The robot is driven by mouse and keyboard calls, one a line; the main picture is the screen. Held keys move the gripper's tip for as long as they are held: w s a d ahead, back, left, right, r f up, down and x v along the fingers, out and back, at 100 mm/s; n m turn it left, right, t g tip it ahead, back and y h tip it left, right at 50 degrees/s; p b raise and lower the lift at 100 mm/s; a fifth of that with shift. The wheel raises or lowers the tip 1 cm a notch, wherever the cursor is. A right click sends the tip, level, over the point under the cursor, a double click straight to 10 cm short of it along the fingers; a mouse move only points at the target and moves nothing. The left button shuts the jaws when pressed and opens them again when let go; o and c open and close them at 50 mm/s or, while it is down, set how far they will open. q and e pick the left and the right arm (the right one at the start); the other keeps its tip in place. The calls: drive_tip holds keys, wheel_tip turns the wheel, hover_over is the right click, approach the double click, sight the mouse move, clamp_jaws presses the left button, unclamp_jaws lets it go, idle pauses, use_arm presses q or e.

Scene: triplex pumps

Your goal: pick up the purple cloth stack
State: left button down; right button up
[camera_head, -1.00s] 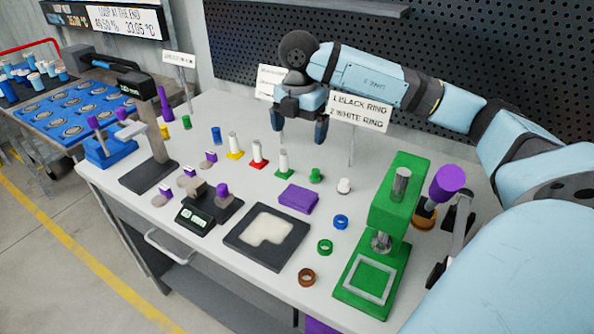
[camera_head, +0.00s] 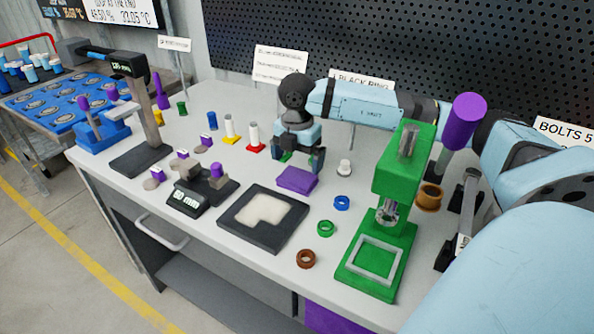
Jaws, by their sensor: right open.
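The purple cloth stack (camera_head: 296,181) lies flat on the grey workbench, behind the black tray with a whitish pad. My right gripper (camera_head: 301,163) points down just above and behind the stack. Its fingers are apart, with one near the stack's back right edge. I cannot tell whether the fingers touch the stack. The gripper partly hides a green part behind it. My left gripper is not in view.
A black tray (camera_head: 235,230) is in front of the stack. A white ring (camera_head: 344,168), blue ring (camera_head: 342,203) and green ring (camera_head: 325,228) stand to its right. A green press (camera_head: 382,235) stands further right. White-and-red (camera_head: 254,136) and white-and-yellow (camera_head: 230,128) pieces stand behind left.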

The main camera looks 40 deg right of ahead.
sight(296, 177)
drive_tip(key=f, duration=0.3)
drive_tip(key=f+b, duration=0.1)
drive_tip(key=f, duration=0.1)
drive_tip(key=shift+s+a, duration=0.1)
drive_tip(key=shift+a, duration=0.2)
drive_tip(key=c, duration=0.5)
drive_tip(key=shift+c, duration=0.3)
drive_tip(key=shift+r, duration=0.1)
wheel_tip(296, 177, up, 20)
drive_tip(key=p, duration=0.3)
